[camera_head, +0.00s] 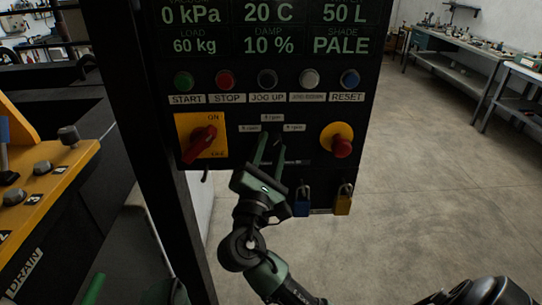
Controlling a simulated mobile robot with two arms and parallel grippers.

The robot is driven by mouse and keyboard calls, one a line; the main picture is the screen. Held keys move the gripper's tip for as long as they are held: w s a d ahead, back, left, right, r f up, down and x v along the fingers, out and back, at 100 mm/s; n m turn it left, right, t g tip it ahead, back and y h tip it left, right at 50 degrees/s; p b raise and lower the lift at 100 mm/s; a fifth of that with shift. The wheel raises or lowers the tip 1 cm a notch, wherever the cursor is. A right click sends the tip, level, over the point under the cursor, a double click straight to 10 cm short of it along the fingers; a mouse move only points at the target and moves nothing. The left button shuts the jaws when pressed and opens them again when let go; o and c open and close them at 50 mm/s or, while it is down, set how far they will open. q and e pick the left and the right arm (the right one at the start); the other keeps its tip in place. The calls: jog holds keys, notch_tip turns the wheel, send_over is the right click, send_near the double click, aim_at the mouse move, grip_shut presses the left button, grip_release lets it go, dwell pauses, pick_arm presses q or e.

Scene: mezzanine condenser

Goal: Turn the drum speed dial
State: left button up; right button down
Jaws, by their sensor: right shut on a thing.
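The black control panel (215,110) hangs in the middle of the view. Small rpm labels (272,118) sit at its centre, around the place of the drum speed dial. The dial itself is dark and mostly hidden by my gripper, so I cannot make out its pointer. My right gripper (268,146) reaches up from below, with its green fingers at the panel just under these labels, shut on what seems to be the dial. A green finger-like part (93,289) at the lower left seems to be my left gripper, cut off by the frame edge.
A red rotary switch (201,145) on a yellow plate is left of my fingers. A red emergency knob (342,147) is to the right. A blue padlock (302,203) and a yellow padlock (343,203) hang below. A yellow console (50,185) stands left. Floor at right is clear.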

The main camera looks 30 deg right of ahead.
jog(key=shift+r+m+g+b, duration=0.1)
jog(key=shift+m+g+b, duration=0.55)
jog(key=shift+m, duration=1.45)
jog(key=c, duration=0.9)
grip_release()
jog(key=shift+a, duration=0.1)
jog(key=shift+s+a, duration=0.15)
jog(key=b+v, duration=0.2)
jog(key=v, duration=0.5)
jog(key=shift+a, duration=0.2)
